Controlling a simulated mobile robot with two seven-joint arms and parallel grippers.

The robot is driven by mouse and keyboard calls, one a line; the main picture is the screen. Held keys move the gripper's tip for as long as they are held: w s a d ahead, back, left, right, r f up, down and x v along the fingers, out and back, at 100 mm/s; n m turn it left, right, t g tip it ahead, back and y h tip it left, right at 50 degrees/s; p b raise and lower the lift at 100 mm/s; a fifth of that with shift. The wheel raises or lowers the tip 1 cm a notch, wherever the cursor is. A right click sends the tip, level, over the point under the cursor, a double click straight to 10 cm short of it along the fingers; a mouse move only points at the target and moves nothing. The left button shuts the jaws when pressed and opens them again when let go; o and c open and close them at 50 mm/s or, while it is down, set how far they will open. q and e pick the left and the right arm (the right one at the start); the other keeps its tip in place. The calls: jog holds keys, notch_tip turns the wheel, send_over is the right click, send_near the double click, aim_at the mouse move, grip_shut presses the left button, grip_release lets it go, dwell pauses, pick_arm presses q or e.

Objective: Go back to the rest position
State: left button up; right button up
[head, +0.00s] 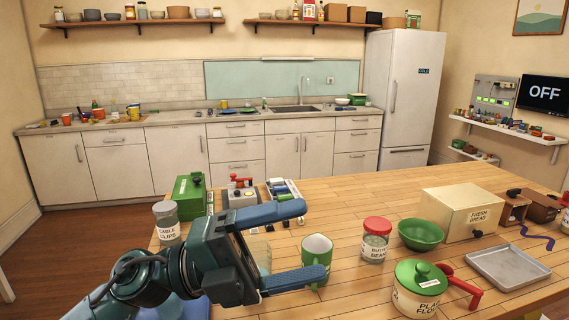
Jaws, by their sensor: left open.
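My left gripper (308,240) reaches in from the lower left over the wooden table. Its two blue fingers are spread wide and nothing is held between them. A green mug (317,256) stands at the fingertips, partly behind the lower finger; I cannot tell whether they touch. The gripper and wrist hide part of the table's near left edge. My right gripper does not show.
On the table (390,192) are a cable clips jar (167,222), a green box (189,197), a beans jar (375,240), a green bowl (421,235), a flour pot (418,290), a grey tray (507,267) and a bread box (463,212). The back middle is clear.

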pick_arm(q)
jog(key=w+a+f+n+t+y, duration=0.1)
jog(key=w+a+n+t+y, duration=0.25)
jog(key=n+t, duration=0.6)
jog(key=w+a+f+n+t+y, duration=0.1)
jog(key=w+a+n+t+y, duration=0.2)
jog(key=n+t, duration=0.65)
jog(key=w+a+f+n+g+y, duration=0.1)
jog(key=a+f+n+y, duration=0.4)
jog(key=f+n+y, duration=0.15)
jog(key=a+f+n+g+y, duration=0.1)
jog(key=a+f+n+y, duration=0.45)
jog(key=f, duration=0.25)
jog(key=s+a+f+n+g+y, duration=0.1)
jog(key=s+a+f+n+g, duration=0.1)
jog(key=s+f+g, duration=0.7)
jog(key=s+a+f+n+g+y, duration=0.1)
jog(key=s+a+f+n+g, duration=0.2)
jog(key=s+f, duration=0.95)
jog(key=w+d+f+m+t+h+b, duration=0.1)
jog(key=w+d+f+t+h+b, duration=0.1)
jog(key=w+d+f+t, duration=0.3)
jog(key=shift+w+d+f+m+t+h+b, duration=0.35)
jog(key=shift+d+f+b, duration=0.55)
jog(key=shift+f, duration=1.15)
